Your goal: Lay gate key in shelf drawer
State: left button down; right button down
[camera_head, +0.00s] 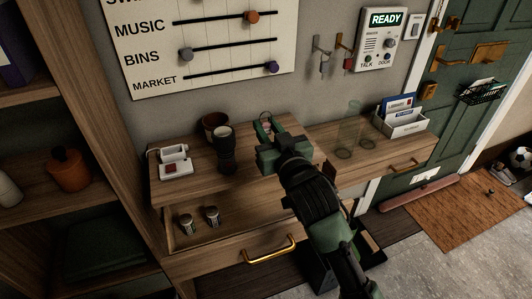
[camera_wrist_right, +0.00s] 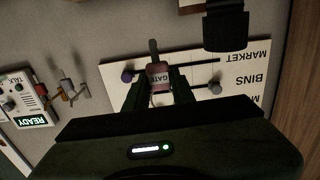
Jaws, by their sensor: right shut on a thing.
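My right gripper (camera_head: 273,130) is above the back of the wooden shelf top (camera_head: 195,190), in the middle of the head view. It is shut on the gate key (camera_wrist_right: 158,82), whose pinkish tag reads "GATE" between the fingers in the right wrist view; a dark shaft sticks out beyond it. The key is mostly hidden in the head view. The shelf drawer (camera_head: 235,238) below, with a gold handle (camera_head: 270,249), is pulled open. Two small jars or cells (camera_head: 199,219) stand at its left; its right part is partly covered by my arm. My left gripper is out of view.
A black flashlight (camera_head: 226,152), a brown pot (camera_head: 214,125) and a white device (camera_head: 175,163) stand on the shelf top left of the gripper. A clear glass (camera_head: 346,140) and a letter box (camera_head: 402,122) stand right. Wall hooks (camera_head: 322,52) are above.

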notch_tip(320, 180, down, 7)
dwell(0.4)
jog(key=shift+f+b, duration=0.45)
jog(key=shift+f, duration=0.15)
jog(key=c, duration=1.2)
grip_release()
jog(key=shift+r, duration=0.1)
jog(key=shift+r, duration=0.35)
jog(key=v, duration=1.2)
jog(key=shift+r, duration=0.25)
